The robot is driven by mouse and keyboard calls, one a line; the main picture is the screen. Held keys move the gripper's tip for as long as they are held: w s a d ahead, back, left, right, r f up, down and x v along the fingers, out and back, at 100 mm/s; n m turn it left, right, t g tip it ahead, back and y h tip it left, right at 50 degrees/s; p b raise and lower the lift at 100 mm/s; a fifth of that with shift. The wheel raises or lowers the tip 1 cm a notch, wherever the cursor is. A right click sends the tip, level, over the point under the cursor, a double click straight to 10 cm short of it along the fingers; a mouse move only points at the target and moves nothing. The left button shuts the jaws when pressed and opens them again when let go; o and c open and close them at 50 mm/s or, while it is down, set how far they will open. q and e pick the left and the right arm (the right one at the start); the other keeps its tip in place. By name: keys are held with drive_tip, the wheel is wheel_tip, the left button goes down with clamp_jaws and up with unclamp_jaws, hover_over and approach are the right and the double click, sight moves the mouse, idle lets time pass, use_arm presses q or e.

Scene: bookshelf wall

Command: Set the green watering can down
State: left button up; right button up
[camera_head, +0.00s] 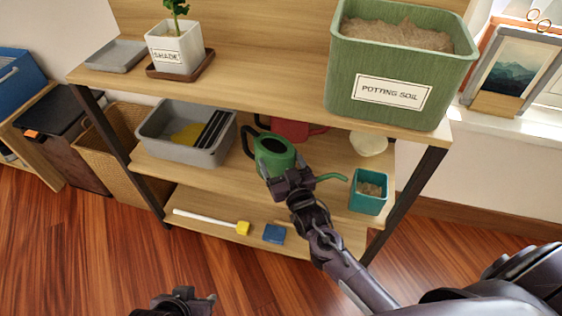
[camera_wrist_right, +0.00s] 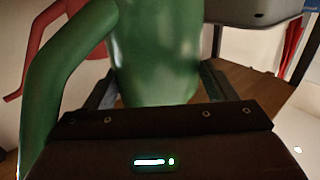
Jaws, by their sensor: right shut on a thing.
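The green watering can (camera_head: 273,152) is at the middle shelf (camera_head: 330,190) of the wooden rack, its opening facing up and its spout pointing right. My right gripper (camera_head: 284,178) is shut on the front of its body. In the right wrist view the can's body (camera_wrist_right: 155,55) sits between the two fingers (camera_wrist_right: 155,88), with the spout at the left. The can's base is hidden behind the gripper, so I cannot tell whether it touches the shelf. My left gripper (camera_head: 188,298) is low at the bottom edge, apart from the rack, and its opening is unclear.
A red watering can (camera_head: 293,130) stands just behind the green one. A grey bin (camera_head: 180,148) is at its left; a teal pot (camera_head: 368,192) and a pale bowl (camera_head: 368,143) are at its right. The upper shelf (camera_head: 250,92) with the potting soil box (camera_head: 400,70) overhangs the middle shelf.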

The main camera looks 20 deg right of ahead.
drive_tip(key=shift+f, duration=0.25)
